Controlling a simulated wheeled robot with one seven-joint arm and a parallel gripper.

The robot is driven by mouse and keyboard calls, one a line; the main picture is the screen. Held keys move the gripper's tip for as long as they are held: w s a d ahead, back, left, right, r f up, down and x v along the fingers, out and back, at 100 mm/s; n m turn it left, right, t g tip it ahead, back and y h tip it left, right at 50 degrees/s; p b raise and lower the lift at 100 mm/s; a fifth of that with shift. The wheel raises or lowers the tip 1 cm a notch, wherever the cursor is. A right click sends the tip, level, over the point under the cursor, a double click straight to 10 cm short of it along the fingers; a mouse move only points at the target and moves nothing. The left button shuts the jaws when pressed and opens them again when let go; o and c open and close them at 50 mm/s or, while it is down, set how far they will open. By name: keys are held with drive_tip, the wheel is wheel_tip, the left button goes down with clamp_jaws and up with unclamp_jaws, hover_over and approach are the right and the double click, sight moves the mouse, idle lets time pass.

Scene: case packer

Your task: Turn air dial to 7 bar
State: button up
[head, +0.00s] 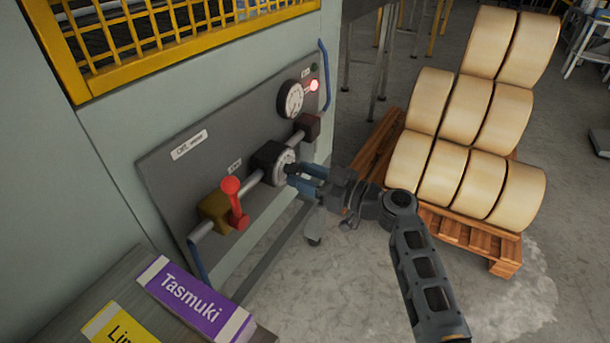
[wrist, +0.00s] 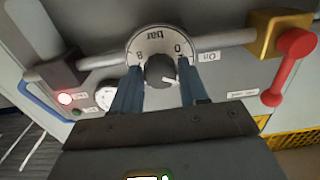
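The air dial (head: 284,160) is a round white scale marked "bar" on a dark block in the pipe. In the wrist view, the dial face (wrist: 158,42) shows upside down with its black knob (wrist: 158,69) in front. A white mark on the knob points to the lower right of that picture; I cannot read its exact value. My gripper (head: 294,174) is at the dial. In the wrist view its blue fingers (wrist: 160,78) stand on either side of the knob, with narrow gaps showing, so it looks open around the knob.
A round gauge (head: 292,99) sits above the dial, beside a lit red lamp (head: 314,86). A red lever (head: 233,200) on a brass valve (head: 213,212) stands to the left. Labelled boxes (head: 190,295) are at lower left. A pallet (head: 462,232) of rolls (head: 460,175) stands at right.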

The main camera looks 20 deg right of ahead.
drive_tip(key=c, duration=0.6)
